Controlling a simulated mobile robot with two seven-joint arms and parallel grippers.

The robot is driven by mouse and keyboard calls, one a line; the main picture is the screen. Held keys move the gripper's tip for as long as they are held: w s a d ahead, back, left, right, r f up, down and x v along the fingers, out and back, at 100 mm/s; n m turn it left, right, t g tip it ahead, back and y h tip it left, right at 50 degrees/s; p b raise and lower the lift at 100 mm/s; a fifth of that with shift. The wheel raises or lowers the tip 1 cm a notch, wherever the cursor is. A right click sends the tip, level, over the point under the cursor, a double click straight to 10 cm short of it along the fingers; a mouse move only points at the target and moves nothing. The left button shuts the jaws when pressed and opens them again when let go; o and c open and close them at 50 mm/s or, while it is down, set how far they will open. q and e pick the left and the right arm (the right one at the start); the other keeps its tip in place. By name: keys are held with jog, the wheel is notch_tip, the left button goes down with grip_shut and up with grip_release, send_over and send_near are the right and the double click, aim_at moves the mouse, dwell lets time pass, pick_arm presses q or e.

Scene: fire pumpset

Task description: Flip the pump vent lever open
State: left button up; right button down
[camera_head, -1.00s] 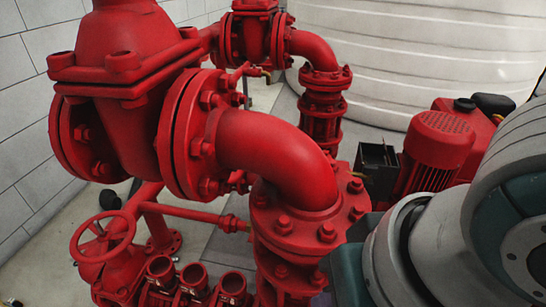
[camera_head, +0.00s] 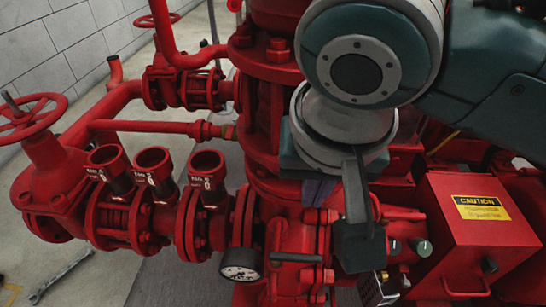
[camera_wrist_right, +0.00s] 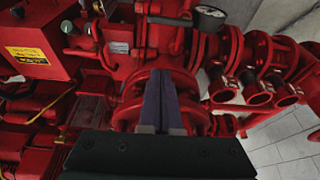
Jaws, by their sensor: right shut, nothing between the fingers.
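My right arm comes in from the upper right in the head view and covers part of the pump. Its closed purple fingers (camera_head: 318,191) show just below the wrist, in front of the red pump body. In the wrist view the fingertips (camera_wrist_right: 161,74) are together and empty, pointing at the red pipework. My left gripper is not in view.
A round pressure gauge (camera_head: 241,265) is left of the lever. A red box with a caution label (camera_head: 482,207) stands at the right. A handwheel (camera_head: 33,115) and several open red ports are at the left. A wrench (camera_head: 63,277) lies on the floor.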

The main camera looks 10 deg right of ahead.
aim_at(295, 260)
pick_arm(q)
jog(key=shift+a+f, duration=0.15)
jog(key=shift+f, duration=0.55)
pick_arm(e)
jog(key=shift+w+d+f, duration=0.15)
jog(key=shift+f, duration=0.5)
pick_arm(q)
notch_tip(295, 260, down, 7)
jog(key=b, duration=0.7)
pick_arm(e)
notch_tip(295, 260, down, 9)
jog(key=shift+s+f, duration=0.2)
jog(key=shift+s, duration=0.15)
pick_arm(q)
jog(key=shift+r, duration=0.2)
